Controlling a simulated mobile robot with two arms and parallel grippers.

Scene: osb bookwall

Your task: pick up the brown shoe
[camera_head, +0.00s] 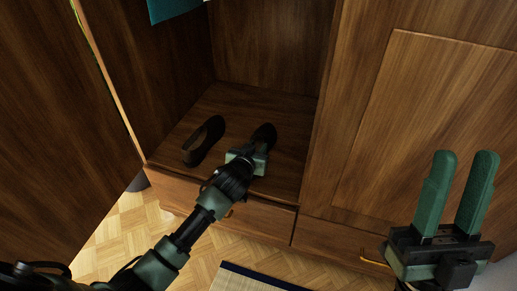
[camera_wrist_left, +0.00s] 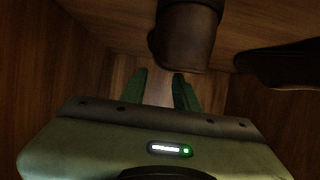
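Two dark brown shoes stand side by side on the cabinet floor (camera_head: 221,102): a left one (camera_head: 204,141) and a right one (camera_head: 264,134). My left gripper (camera_head: 258,150) is at the near end of the right shoe; its fingers are hard to make out in the head view. In the left wrist view its green fingers (camera_wrist_left: 161,80) are apart, with bare wood showing between them. One shoe (camera_wrist_left: 187,38) is just beyond the fingertips, and the other shoe (camera_wrist_left: 280,66) is off to the right. My right gripper (camera_head: 465,158) is open and empty before the closed door.
An open cabinet door (camera_head: 60,120) stands at the left, and a closed panelled door (camera_head: 430,110) at the right. Drawers (camera_head: 265,219) lie below the compartment. A mat (camera_head: 245,280) lies on the parquet floor (camera_head: 118,236). A teal cloth (camera_head: 170,8) hangs above.

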